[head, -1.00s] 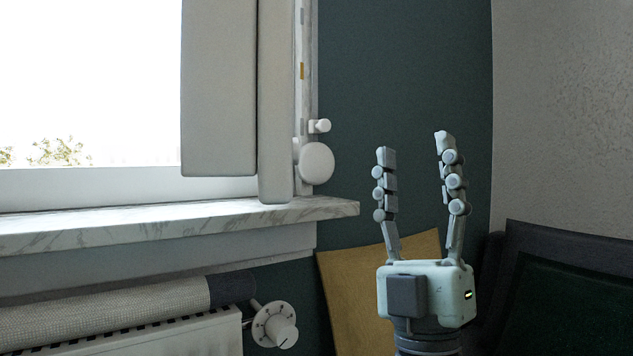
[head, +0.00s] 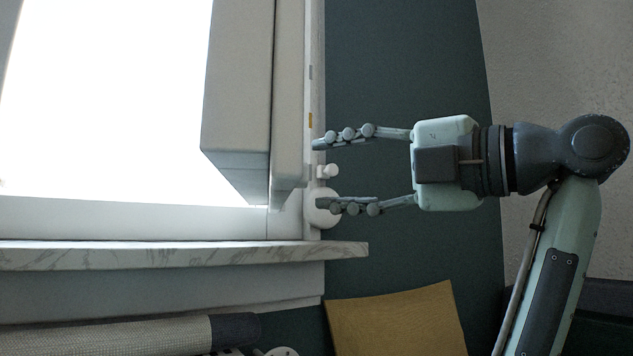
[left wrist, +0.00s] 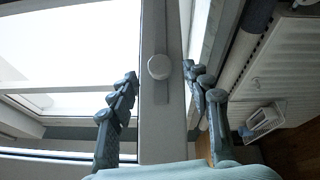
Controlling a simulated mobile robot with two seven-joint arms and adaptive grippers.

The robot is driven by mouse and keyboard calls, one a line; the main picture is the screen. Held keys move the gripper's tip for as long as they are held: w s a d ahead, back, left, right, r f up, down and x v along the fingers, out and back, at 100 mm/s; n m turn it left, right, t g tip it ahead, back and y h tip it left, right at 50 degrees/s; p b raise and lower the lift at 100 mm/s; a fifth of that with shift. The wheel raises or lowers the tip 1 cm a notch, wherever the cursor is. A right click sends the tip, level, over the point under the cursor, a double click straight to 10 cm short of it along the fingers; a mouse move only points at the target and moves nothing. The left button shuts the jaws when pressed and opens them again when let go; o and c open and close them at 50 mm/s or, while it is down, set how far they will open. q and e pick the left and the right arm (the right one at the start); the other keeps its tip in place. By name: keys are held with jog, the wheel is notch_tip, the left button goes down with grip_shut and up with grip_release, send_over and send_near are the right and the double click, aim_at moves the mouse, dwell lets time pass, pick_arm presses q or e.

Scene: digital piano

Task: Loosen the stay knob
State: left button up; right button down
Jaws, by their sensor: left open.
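The stay knob appears to be the small white knob (head: 329,171) on the window frame's right side. A larger white round disc (head: 318,222) sits just below it, partly hidden by a finger. My left gripper (head: 322,176) is open and level, its fingers pointing left at the frame. The small knob shows between the fingertips, with one finger above and one below. In the left wrist view a round white knob (left wrist: 159,67) on a grey strip lies between the two spread fingers (left wrist: 160,76). I cannot tell whether either finger touches anything. My right gripper is not in view.
The marble sill (head: 180,254) juts out below the knob. A rolled mat (head: 120,335) lies under it, and a radiator (left wrist: 275,60) shows in the left wrist view. A tan panel (head: 395,320) stands below the gripper. The dark wall right of the frame is clear.

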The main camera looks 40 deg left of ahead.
pick_arm(q)
jog(key=shift+a+r, duration=0.1)
jog(key=shift+a, duration=1.4)
jog(key=shift+c, duration=0.6)
grip_shut()
